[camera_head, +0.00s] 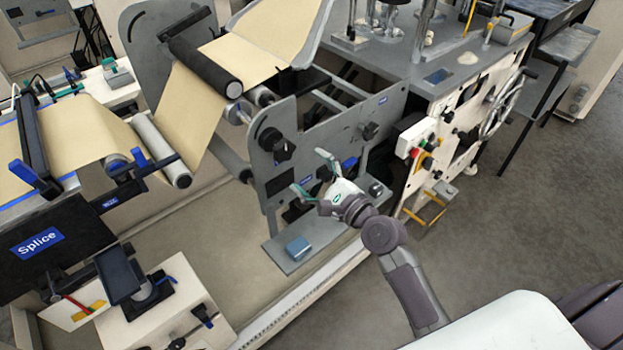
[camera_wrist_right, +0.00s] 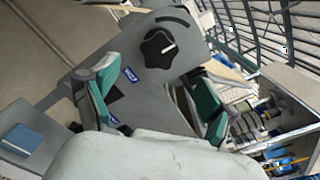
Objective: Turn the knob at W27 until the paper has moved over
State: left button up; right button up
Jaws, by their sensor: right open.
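A black lobed knob (camera_head: 278,146) sits on the grey side plate (camera_head: 325,135), just below a curved dark slot. In the right wrist view the same knob (camera_wrist_right: 158,48) shows a white pointer line, with a small blue label nearby that I cannot read. A second dark knob (camera_head: 371,130) is farther right on the plate. My right gripper (camera_head: 312,172) is open and empty, in front of the plate and apart from the first knob. In its wrist view the gripper (camera_wrist_right: 150,75) has teal fingers spread below the knob. The tan paper (camera_head: 188,108) runs over dark and grey rollers. My left gripper is out of view.
A grey ledge with a blue block (camera_head: 298,247) lies below the plate. A control box with coloured buttons (camera_head: 418,143) and a handwheel (camera_head: 503,103) stand to the right. The splice table (camera_head: 60,240) is at left. Grey floor (camera_head: 500,225) is clear at right.

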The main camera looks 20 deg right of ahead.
aim_at(286, 153)
jog(key=x, duration=0.7)
jog(key=shift+w+a+f, duration=0.1)
jog(key=shift+w, duration=0.25)
jog(key=shift+x, duration=0.8)
